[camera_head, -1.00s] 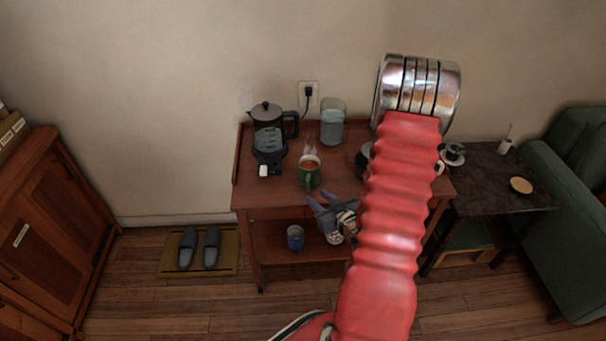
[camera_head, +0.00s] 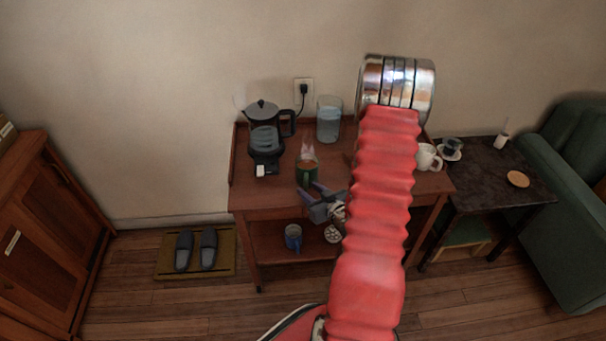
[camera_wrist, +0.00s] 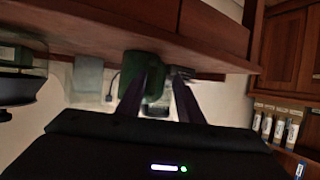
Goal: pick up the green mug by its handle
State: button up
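The green mug (camera_head: 307,174) stands upright near the front of the wooden table, holding a steaming orange-brown drink. In the wrist view, the green mug (camera_wrist: 146,62) shows at the top middle with its handle toward me. My gripper (camera_head: 308,187) is just in front of the mug in the head view, its fingers apart. In the wrist view my gripper (camera_wrist: 160,73) has one dark finger on each side of the handle, with a gap between them. I cannot tell whether either finger touches it.
A dark coffee maker (camera_head: 264,138) stands left of the mug, and a glass container (camera_head: 329,120) behind it. A white mug (camera_head: 427,157) is at the right, beyond my arm. A blue mug (camera_head: 293,237) is on the lower shelf (camera_head: 275,248).

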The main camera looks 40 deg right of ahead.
jog(key=shift+c, duration=0.2)
dwell(0.3)
grip_shut()
jog(key=shift+w+r, duration=0.1)
dwell(0.4)
